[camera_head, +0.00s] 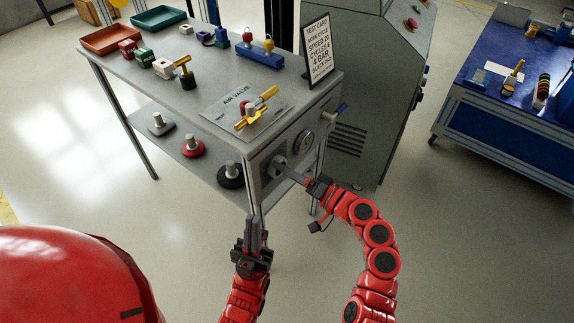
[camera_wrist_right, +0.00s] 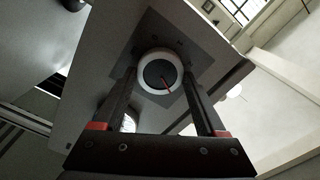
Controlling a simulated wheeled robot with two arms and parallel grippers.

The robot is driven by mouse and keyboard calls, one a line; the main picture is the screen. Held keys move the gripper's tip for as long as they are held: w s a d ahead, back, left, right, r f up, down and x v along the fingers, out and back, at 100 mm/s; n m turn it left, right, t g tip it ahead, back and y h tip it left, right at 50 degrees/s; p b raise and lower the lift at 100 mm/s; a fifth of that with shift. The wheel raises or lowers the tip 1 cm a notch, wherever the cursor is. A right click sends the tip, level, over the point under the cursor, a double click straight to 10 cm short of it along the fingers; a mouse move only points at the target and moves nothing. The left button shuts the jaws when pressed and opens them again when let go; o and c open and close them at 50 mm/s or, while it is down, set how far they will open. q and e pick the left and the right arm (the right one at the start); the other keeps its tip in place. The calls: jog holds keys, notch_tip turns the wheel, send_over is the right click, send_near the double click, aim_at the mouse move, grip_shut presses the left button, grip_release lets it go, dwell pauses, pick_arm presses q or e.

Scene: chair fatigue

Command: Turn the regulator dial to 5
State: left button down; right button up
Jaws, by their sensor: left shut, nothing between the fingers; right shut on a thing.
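The regulator dial (camera_head: 276,165) is a round knob on the front panel of the grey bench. In the right wrist view the dial (camera_wrist_right: 155,69) shows a pale rim, a dark face and a red pointer toward the lower right; no numbers are readable. My right gripper (camera_head: 285,170) is shut on the dial, with one finger on each side of it, as the right wrist view (camera_wrist_right: 160,85) shows. A round gauge (camera_head: 304,142) sits right of the dial; its reading is too small to tell. My left gripper (camera_head: 255,222) is shut and empty, below the dial near the bench's front leg.
Weighted pads stand on the lower shelf (camera_head: 165,140). A grey machine (camera_head: 355,85) stands close behind; a blue workbench (camera_head: 510,110) is at right.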

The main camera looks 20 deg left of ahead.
jog(key=shift+f+m+p, duration=0.1)
jog(key=shift+m+p, duration=4.55)
jog(key=shift+m, duration=1.65)
jog(key=o, duration=1.3)
jog(key=v, duration=1.7)
jog(key=shift+s+d, duration=0.1)
jog(key=shift+d, duration=0.1)
